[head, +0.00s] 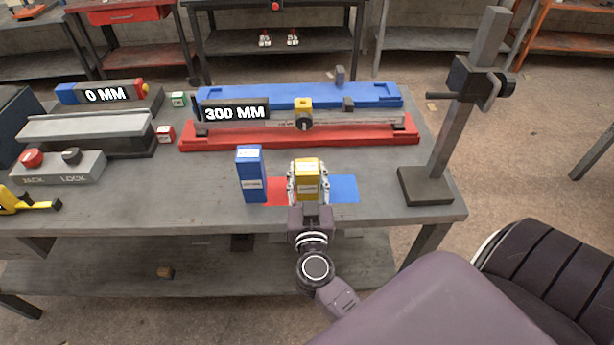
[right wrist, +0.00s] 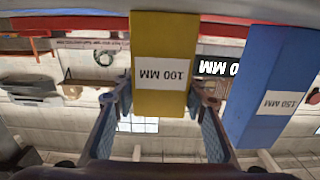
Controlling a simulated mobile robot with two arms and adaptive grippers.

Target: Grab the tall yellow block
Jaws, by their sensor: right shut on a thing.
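The tall yellow block (head: 307,172) stands near the front of the bench, between the red patch and the blue patch. In the right wrist view the yellow block (right wrist: 164,65) carries a label that reads 100 MM, upside down. My right gripper (head: 308,185) is shut on the yellow block, one finger on each side. The fingers of the right gripper (right wrist: 163,100) also show in the right wrist view. I cannot tell whether the block touches the bench. My left gripper is not in view.
A blue block (head: 250,175), labelled 150 MM in the right wrist view (right wrist: 272,85), stands just left of the yellow block. Behind are a red rail (head: 300,138) and a blue rail (head: 290,97). A dark post on a base (head: 426,186) stands at the right.

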